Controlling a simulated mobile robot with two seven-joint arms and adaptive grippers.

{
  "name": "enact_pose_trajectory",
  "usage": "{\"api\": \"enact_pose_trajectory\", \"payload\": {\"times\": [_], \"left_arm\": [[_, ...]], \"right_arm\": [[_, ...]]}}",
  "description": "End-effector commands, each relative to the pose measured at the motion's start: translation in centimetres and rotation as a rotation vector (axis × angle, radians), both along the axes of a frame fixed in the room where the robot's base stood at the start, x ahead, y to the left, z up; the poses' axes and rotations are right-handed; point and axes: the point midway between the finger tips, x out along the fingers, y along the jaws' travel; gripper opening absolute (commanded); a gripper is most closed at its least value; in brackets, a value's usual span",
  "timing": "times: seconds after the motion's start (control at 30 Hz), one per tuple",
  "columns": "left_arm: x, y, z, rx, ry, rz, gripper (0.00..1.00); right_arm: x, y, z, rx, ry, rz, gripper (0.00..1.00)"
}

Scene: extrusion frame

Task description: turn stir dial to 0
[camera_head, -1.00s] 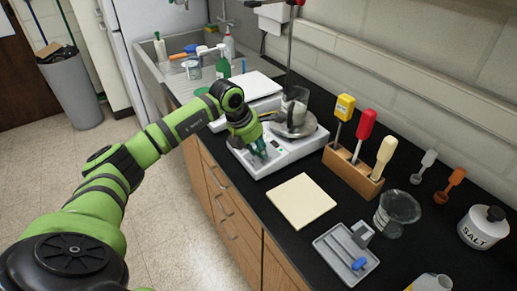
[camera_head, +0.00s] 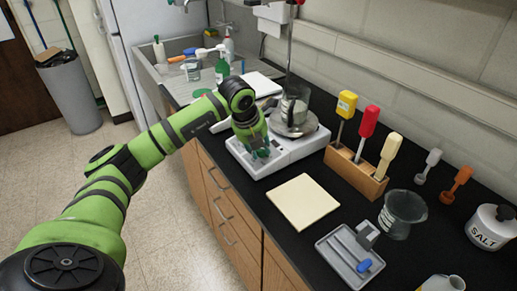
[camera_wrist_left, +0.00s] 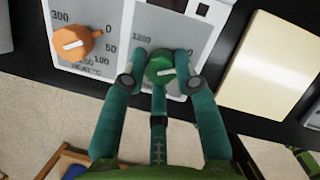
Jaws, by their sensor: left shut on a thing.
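The stir dial (camera_wrist_left: 160,67) is a green knob with a pale pointer mark, on the front panel of the white hotplate (camera_head: 300,150). In the wrist view, "1200" is printed to its upper left and a "0" to its upper right. My left gripper (camera_wrist_left: 162,72) is shut on the dial, with teal fingers on either side of it. The gripper also shows at the panel in the head view (camera_head: 259,150), where it hides the dial. An orange heat dial (camera_wrist_left: 72,43) sits to the left in the wrist view. My right gripper is not in view.
A glass beaker (camera_head: 294,105) and metal dish (camera_head: 295,124) stand on the hotplate. A wooden block (camera_head: 355,172) with coloured-handled tools is to its right. A cream pad (camera_head: 304,201), glass beaker (camera_head: 402,214) and grey tray (camera_head: 349,256) lie nearer. A sink is behind.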

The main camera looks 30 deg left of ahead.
Motion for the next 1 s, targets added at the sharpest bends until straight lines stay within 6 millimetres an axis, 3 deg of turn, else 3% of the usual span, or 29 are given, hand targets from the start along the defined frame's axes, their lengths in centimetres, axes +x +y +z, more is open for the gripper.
{"api": "enact_pose_trajectory", "payload": {"times": [0.03,0.67,0.7,0.73,1.0], "left_arm": [[-0.41,-0.41,-0.79,-0.006,0.023,0.006,0.00],[-0.42,-0.45,-0.76,-0.015,0.028,0.050,0.00],[-0.42,-0.46,-0.76,-0.015,0.028,0.050,0.42],[-0.41,-0.45,-0.74,-0.016,0.028,0.049,0.52],[-0.20,-0.26,-0.36,-0.013,0.016,0.053,0.52]], "right_arm": [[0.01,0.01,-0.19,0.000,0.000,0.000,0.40],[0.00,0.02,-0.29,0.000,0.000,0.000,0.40],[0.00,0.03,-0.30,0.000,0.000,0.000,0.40],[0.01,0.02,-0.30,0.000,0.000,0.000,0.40],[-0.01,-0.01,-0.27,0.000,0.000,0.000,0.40]]}}
